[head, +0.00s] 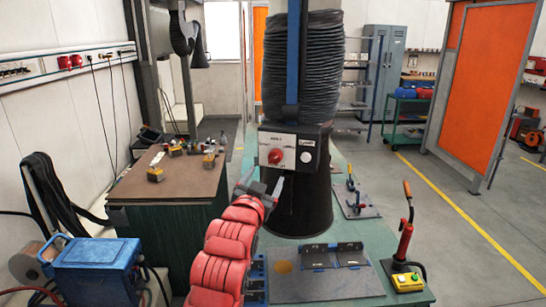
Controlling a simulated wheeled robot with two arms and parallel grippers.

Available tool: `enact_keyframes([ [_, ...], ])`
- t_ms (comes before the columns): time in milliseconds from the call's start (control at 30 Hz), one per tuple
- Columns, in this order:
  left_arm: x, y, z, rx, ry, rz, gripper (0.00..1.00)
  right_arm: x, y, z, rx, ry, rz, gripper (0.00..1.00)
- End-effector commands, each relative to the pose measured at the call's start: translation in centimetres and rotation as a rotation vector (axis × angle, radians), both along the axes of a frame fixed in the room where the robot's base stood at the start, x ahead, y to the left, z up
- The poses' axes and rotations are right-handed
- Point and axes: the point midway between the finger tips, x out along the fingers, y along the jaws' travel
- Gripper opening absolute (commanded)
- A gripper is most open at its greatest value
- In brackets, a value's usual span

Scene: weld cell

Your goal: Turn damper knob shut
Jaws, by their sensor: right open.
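The damper knob (275,156) is red and sits on the pale front plate of a control box (291,142). The box is mounted on the front of a dark fume hood (303,195) below a ribbed black hose. My right gripper (264,181) is just below and slightly left of the knob, apart from it in the picture. Its jaws are open, with nothing seen between them. My red right arm rises from the bottom centre. My left gripper is not in view.
A workbench (130,189) with small parts stands at left, and a blue welder (95,268) in front of it. Open floor lies further right.

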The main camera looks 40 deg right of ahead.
Motion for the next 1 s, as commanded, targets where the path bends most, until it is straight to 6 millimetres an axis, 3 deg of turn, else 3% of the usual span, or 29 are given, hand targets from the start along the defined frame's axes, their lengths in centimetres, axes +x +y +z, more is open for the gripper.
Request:
enact_keyframes([
  [100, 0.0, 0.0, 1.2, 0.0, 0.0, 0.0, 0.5, 1.8, -2.2, 0.3, 0.001, 0.005, -0.004, 0.78],
  [400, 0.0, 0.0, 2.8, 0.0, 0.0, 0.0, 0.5, 5.4, -5.9, 0.3, -0.004, 0.0, -0.001, 0.78],
  [867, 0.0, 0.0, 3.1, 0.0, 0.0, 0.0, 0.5, 6.5, -6.9, 0.1, -0.001, -0.003, 0.002, 0.78],
  [1000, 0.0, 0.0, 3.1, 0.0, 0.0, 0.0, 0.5, 6.5, -6.9, 0.1, -0.001, -0.003, 0.002, 0.56],
])
